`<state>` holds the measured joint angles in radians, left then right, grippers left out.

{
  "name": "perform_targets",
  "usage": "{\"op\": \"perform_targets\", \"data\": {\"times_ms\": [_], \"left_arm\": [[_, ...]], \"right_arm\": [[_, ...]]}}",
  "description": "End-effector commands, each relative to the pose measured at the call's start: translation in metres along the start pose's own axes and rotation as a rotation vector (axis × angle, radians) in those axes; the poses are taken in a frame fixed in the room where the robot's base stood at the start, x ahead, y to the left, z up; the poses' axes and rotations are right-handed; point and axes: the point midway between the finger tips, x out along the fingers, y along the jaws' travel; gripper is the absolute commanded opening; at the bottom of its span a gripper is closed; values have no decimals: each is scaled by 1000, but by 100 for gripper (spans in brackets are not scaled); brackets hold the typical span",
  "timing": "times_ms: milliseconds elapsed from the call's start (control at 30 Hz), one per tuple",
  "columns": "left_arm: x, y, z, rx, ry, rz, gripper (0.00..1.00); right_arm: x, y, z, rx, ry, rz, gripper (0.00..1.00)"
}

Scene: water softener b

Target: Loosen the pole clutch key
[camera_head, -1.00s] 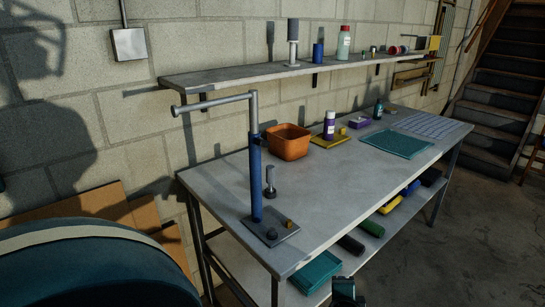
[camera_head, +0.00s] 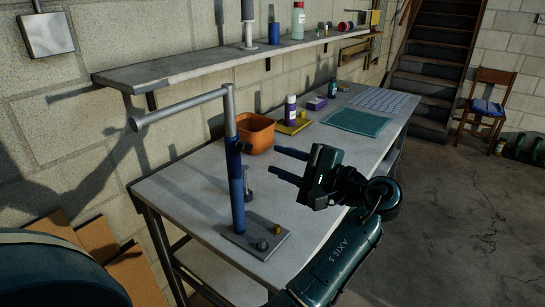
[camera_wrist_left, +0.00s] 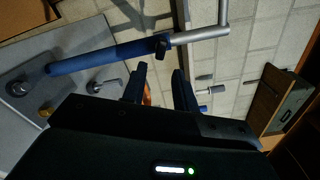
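A pole stands upright on a grey base plate (camera_head: 256,240) at the near end of the bench. It has a blue lower tube (camera_head: 236,190) and a grey upper rod (camera_head: 180,106) bent to the left. The clutch key (camera_head: 245,147) is a small dark piece at the top of the blue tube; it also shows in the left wrist view (camera_wrist_left: 161,46). My left gripper (camera_head: 274,162) is open and empty, its two fingers pointing left toward the pole, just right of the key and apart from it. My right gripper is out of view.
The bench (camera_head: 185,190) also holds an orange bin (camera_head: 256,133), a purple-white bottle (camera_head: 291,109) on a yellow tray (camera_head: 297,126) and a teal mat (camera_head: 357,121). A wall shelf (camera_head: 180,68) runs behind the pole. Open floor (camera_head: 430,220) lies right.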

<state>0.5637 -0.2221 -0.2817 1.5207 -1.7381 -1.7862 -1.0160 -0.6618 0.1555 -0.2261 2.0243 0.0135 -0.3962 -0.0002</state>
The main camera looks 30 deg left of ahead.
Motion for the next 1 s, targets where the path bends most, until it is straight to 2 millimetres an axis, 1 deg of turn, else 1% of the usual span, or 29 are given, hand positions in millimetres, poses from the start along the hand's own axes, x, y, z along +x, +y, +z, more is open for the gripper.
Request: {"op": "perform_targets", "data": {"times_ms": [67,167,367,467,500,600,700,867,1000], "left_arm": [[2,-1,2,-1,-9,2,29],[9,-1,2,-2,-11,1,29],[36,0,2,-2,-11,0,29],[49,0,2,-2,-10,1,29],[54,-3,4,-1,-11,1,29],[65,-3,4,1,-9,1,29],[73,-3,3,0,-8,0,29],[79,-2,3,-2,-8,1,29],[78,-1,2,-2,-7,1,18]], "right_arm": [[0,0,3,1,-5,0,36],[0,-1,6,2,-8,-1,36],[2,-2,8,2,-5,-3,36],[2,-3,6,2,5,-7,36],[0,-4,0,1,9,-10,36],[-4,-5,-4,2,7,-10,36],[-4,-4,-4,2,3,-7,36],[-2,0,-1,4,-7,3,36],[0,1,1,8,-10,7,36]]}}
